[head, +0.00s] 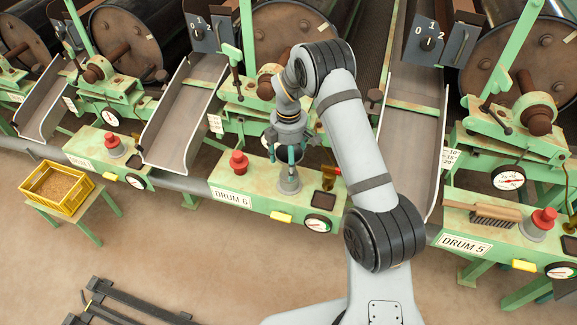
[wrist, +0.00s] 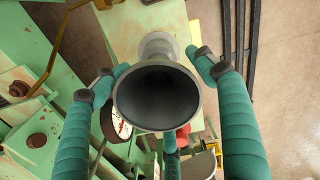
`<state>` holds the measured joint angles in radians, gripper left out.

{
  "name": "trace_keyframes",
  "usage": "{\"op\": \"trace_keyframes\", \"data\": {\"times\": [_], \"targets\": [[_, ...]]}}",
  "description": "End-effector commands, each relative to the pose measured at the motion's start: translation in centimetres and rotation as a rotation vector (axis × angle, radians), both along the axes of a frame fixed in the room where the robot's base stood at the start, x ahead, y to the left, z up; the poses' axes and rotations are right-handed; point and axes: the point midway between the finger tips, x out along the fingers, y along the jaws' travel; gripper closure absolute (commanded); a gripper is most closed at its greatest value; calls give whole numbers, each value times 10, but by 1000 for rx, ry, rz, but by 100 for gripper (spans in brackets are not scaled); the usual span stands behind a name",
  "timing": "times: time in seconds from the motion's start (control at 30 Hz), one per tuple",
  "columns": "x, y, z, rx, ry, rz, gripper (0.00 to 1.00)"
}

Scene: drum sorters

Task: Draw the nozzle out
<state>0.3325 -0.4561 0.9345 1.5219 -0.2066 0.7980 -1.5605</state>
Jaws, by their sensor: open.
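The nozzle appears to be the grey flared piece (head: 289,184) standing on the green DRUM 6 panel, directly below my gripper (head: 287,156). In the wrist view this nozzle (wrist: 158,98) shows a wide round mouth, dark inside, facing the camera, with a narrower grey part behind it. How the nozzle's lower end sits in the panel is hidden.
A red knob (head: 239,162) stands left of the nozzle on the panel. A dark square (head: 324,199), a dial (head: 317,224) and a yellow tag (head: 282,216) lie to its right and front. A brush (head: 492,217) rests on the DRUM 5 panel. Chutes flank the DRUM 6 frame.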

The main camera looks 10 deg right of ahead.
Motion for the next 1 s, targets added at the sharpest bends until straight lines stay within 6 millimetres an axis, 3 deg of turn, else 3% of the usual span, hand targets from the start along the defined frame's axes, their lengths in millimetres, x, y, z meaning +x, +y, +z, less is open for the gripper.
{"op": "trace_keyframes", "data": {"times": [0.33, 0.6, 1.0], "targets": [[0, -2, -44, -1, 1, -2, 30], [0, -2, -46, 0, -2, -2, 30], [0, -2, -46, -1, -1, -1, 54]]}}
